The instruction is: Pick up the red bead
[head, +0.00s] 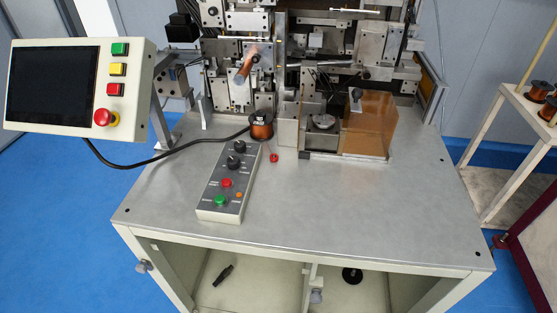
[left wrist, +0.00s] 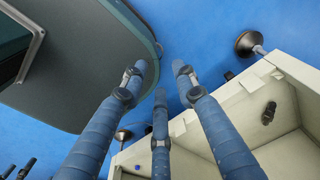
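The red bead (head: 274,157) is a small round red piece on the grey metal tabletop (head: 330,200). It sits just right of the control box (head: 229,181) and below a copper wire spool (head: 261,126). My left gripper (left wrist: 160,77) shows only in the left wrist view. Its blue-grey fingers are spread apart with nothing between them, over blue floor beside the cabinet (left wrist: 285,115). The bead is not visible in the left wrist view. My right gripper is in neither view.
The winding machine (head: 245,60) stands at the table's back, with an orange clear guard (head: 370,125) right of the bead. A screen panel (head: 80,88) overhangs at left, and its black cable crosses the table. The front right tabletop is clear. A shelf with spools (head: 535,105) stands at right.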

